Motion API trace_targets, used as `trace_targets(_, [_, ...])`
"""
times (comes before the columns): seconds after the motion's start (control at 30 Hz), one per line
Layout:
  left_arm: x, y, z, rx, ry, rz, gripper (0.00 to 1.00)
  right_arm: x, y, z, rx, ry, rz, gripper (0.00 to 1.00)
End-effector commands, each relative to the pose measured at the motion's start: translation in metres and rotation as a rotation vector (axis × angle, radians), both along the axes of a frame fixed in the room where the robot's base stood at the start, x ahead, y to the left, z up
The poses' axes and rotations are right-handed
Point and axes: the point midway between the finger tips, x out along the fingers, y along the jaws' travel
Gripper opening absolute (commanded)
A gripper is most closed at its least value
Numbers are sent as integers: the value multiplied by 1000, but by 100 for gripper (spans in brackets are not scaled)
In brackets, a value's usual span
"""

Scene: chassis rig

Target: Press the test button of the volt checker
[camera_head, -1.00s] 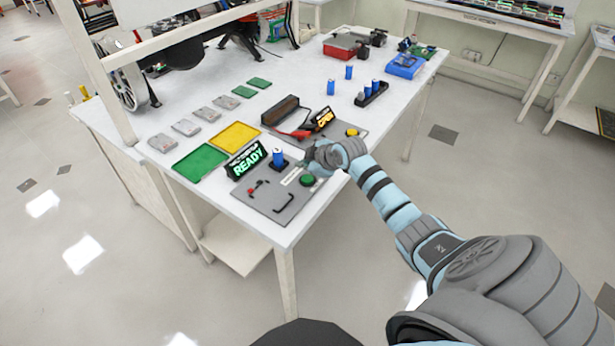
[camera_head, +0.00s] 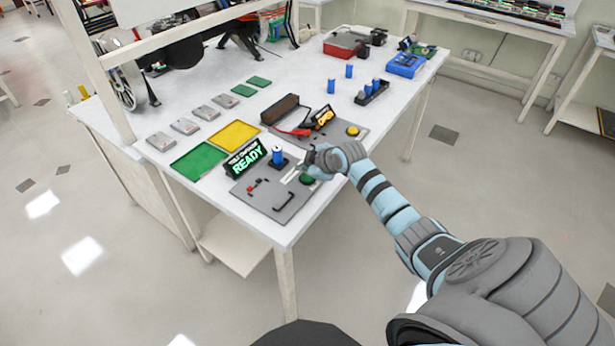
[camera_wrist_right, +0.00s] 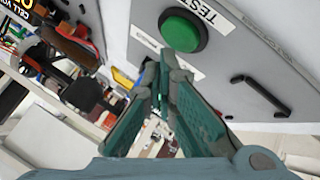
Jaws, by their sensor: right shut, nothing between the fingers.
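The volt checker is a grey plate (camera_head: 262,203) at the table's front corner, with a lit sign (camera_head: 246,161) reading READY in green. A blue cell (camera_head: 277,155) stands upright in its dark holder. The green round test button (camera_head: 307,180) is at the plate's right side, partly covered by my right gripper. In the right wrist view the button (camera_wrist_right: 182,30) shows beside a TEST label (camera_wrist_right: 200,12). My right gripper (camera_wrist_right: 163,62) is shut and empty, its tips close to the button; I cannot tell whether they touch. My left gripper is not in view.
Behind the checker is another grey plate with a yellow button (camera_head: 353,130) and a lit sign (camera_head: 323,117). A green tray (camera_head: 199,161) and a yellow tray (camera_head: 234,136) lie to the left. A black rack (camera_head: 372,93) holds blue cells farther back.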

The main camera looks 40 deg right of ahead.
Motion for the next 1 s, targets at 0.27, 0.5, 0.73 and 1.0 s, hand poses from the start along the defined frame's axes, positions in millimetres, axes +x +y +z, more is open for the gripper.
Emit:
trace_targets(0.27, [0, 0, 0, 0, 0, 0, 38, 0, 0, 0, 0, 0, 0, 0])
trace_targets(0.5, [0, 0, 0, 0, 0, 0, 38, 0, 0, 0, 0, 0, 0, 0])
trace_targets(0.73, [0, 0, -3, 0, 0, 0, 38, 0, 0, -6, 1, 0, -1, 0])
trace_targets(1.0, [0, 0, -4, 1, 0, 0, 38, 0, 0, -8, 0, 0, 0, 0])
